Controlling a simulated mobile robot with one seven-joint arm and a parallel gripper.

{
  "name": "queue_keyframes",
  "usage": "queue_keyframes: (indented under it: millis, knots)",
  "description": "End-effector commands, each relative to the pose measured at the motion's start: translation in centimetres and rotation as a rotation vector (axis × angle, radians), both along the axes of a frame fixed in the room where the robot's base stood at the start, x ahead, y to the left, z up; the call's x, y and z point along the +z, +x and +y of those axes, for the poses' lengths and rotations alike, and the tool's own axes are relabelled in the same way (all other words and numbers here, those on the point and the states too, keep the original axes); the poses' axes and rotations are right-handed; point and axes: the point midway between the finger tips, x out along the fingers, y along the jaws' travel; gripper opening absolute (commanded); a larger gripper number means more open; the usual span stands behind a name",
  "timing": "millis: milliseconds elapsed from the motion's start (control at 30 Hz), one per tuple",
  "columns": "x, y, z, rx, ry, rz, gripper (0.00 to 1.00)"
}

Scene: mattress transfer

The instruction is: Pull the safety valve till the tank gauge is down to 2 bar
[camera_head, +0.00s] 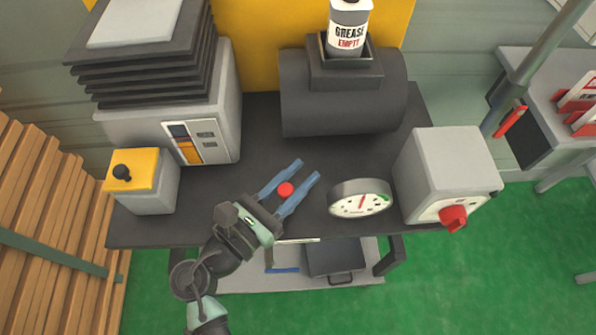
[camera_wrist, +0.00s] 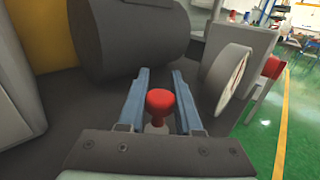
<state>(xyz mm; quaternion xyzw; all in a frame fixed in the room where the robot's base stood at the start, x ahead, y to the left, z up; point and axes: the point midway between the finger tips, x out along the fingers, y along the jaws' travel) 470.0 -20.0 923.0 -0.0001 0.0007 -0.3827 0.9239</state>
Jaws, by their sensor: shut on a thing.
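The safety valve shows as a small red knob (camera_head: 286,188) on the dark bench top, in front of the dark tank (camera_head: 340,105). In the wrist view the red knob (camera_wrist: 160,102) has a round flat top and a pale stem below it. My gripper (camera_head: 308,169) has its two blue fingers on either side of the valve and is shut on it. The tank gauge (camera_head: 361,199) is a round white dial to the right of my gripper. Its red needle points roughly upward and a green band is at its right; the numbers are too small to read. The gauge's face is steeply edge-on in the wrist view.
A grey box with a red rotary knob (camera_head: 453,217) stands right of the gauge. A yellow-topped box (camera_head: 134,170) and a grey machine (camera_head: 225,110) are at left. A grease can (camera_head: 348,25) sits above the tank. Wooden slats (camera_head: 50,220) line the left side.

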Motion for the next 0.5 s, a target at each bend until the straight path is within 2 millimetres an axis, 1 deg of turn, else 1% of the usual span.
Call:
queue_keyframes:
  millis: [33, 367, 400, 467, 500]
  knots:
    - [0.79, 0.0, 0.04, 0.001, -0.001, 0.0, 0.0]
    - [0.57, 0.01, 0.02, 0.0, 0.0, -0.003, 0.0]
    - [0.58, 0.01, 0.02, 0.0, -0.001, -0.004, 0.4]
    - [0.58, 0.01, 0.01, 0.0, -0.001, -0.004, 0.51]
    - [0.57, 0.01, 0.01, 0.0, 0.0, -0.003, 0.58]
